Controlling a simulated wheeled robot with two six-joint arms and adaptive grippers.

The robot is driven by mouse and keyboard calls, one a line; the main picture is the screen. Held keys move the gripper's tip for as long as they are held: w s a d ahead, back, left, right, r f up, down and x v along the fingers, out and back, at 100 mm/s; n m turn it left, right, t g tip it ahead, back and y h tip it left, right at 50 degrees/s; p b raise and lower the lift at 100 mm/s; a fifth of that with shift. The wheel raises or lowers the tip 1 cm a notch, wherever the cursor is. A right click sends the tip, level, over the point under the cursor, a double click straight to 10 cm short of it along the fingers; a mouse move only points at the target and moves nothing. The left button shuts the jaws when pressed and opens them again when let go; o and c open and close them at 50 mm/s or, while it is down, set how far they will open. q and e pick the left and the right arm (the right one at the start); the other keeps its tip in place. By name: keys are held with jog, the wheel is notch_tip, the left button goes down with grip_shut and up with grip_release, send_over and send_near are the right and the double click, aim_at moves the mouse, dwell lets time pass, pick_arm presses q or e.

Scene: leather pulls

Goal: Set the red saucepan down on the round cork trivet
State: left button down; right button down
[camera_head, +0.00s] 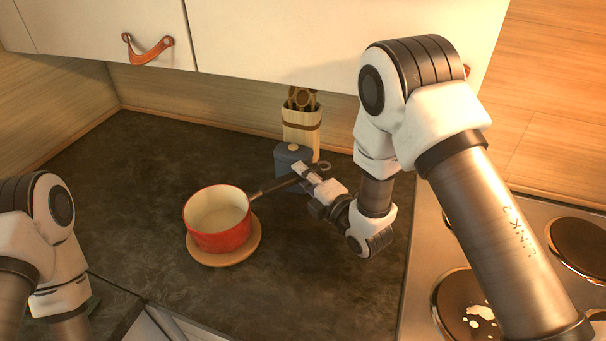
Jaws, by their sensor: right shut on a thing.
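The red saucepan (222,239) has a cream inside and a dark handle (274,185) that points up and right. It is upright over the round cork trivet (252,246), whose rim shows below and to the right of it. I cannot tell whether the pan's base touches the trivet. My right gripper (304,173) is shut on the saucepan's handle near its far end. My left arm is at the left edge; its gripper is out of the frame.
The hob (455,300) is at the right. White cupboards (270,40) hang above. The dark counter (150,170) is clear left of the pan.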

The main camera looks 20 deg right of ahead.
jog(key=shift+f+b, duration=0.3)
jog(key=shift+b, duration=0.05)
jog(key=c, duration=1)
grip_release()
jog(key=shift+s, duration=0.1)
jog(key=v, duration=0.7)
jog(key=shift+s+d, duration=0.1)
jog(key=shift+s, duration=0.15)
